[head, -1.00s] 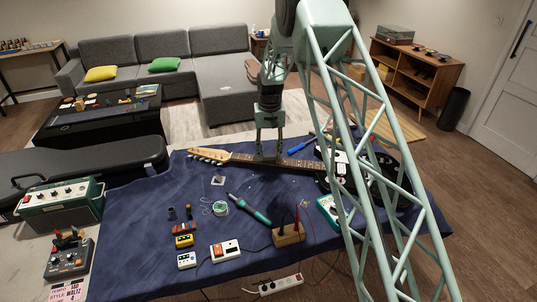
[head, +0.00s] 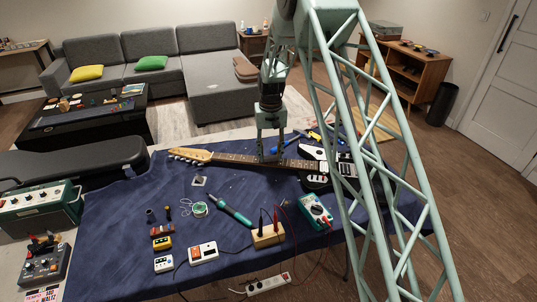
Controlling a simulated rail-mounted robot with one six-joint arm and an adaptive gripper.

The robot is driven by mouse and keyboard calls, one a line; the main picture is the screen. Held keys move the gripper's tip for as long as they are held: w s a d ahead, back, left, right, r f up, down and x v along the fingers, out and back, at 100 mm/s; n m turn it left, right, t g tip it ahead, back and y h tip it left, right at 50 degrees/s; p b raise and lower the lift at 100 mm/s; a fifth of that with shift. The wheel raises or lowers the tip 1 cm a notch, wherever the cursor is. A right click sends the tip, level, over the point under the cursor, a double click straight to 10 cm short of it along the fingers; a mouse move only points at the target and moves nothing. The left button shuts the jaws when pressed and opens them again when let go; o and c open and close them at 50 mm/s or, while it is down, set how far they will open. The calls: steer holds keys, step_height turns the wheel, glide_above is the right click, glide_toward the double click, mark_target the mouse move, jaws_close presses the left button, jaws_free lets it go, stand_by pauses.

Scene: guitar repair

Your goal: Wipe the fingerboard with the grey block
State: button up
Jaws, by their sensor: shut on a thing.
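An electric guitar lies across the blue-covered bench, its pale headstock (head: 190,155) at the left and its black and white body (head: 316,180) at the right. Its dark fingerboard (head: 236,159) runs between them. My gripper (head: 269,157) points down over the fingerboard, towards its body end. It is shut on the grey block, which is small and mostly hidden between the fingertips. The fingertips are at the fingerboard's height in the picture; I cannot tell whether the block touches it.
A multimeter (head: 315,211), a wooden block with probes (head: 268,236), a green-handled tool (head: 234,210), a solder spool (head: 200,209) and several pedals (head: 203,253) lie in front of the guitar. A blue-handled tool (head: 284,145) lies behind the neck. The cloth (head: 120,230) is clear at the left.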

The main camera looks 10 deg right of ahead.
steer(key=shift+s+d+r, duration=0.1)
steer(key=shift+d+r, duration=0.15)
step_height(320, 180, up, 3)
steer(key=shift+a+p, duration=0.15)
steer(key=shift+p, duration=0.45)
steer(key=shift+r+p, duration=0.3)
steer(key=shift+r, duration=0.2)
steer(key=shift+r+p, duration=0.8)
steer(key=shift+r, duration=1.1)
steer(key=shift+s, duration=0.1)
